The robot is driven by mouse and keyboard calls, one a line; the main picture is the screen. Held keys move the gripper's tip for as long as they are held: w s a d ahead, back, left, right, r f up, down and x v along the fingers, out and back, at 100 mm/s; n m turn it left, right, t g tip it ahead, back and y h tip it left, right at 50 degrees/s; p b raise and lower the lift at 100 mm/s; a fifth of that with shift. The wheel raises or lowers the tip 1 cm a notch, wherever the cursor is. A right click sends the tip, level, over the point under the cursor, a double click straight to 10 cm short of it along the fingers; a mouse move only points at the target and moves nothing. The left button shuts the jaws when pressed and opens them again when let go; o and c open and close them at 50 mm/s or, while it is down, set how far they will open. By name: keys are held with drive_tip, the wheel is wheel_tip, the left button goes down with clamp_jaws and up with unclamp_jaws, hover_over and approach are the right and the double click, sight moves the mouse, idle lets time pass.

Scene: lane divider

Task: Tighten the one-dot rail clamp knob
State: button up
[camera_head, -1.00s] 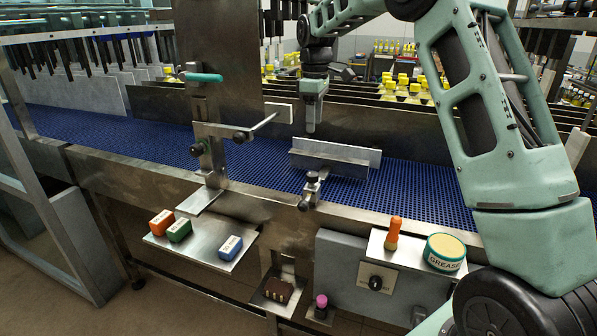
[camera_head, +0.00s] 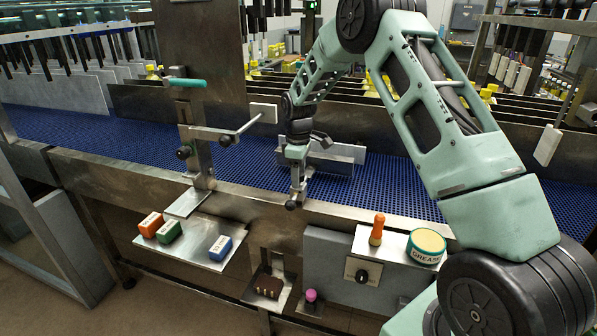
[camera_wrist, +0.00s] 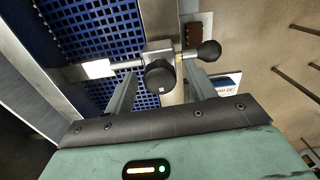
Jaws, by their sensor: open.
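The rail clamp (camera_wrist: 158,50) with a round black knob (camera_wrist: 160,78) shows in the wrist view; one small white mark is on the knob's face. My gripper (camera_wrist: 160,74) is open, with one finger on each side of the knob and visible gaps between. A black ball handle (camera_wrist: 208,50) sticks out to the right of the clamp. In the head view my gripper (camera_head: 298,170) is down over this clamp at the belt's near rail and hides the round knob. The ball handle (camera_head: 291,205) shows just below it.
A second clamp post (camera_head: 200,150) with black knobs and a green handle stands to the left. The blue belt (camera_head: 240,155) lies behind the rail. Below are a shelf (camera_head: 205,253) with coloured blocks and a ledge with an orange-handled tool (camera_head: 377,229) and a grease tin (camera_head: 426,245).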

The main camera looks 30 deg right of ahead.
drive_tip(key=shift+f, duration=0.2)
drive_tip(key=shift+c, duration=0.2)
drive_tip(key=c, duration=0.9)
drive_tip(key=shift+m, duration=0.4)
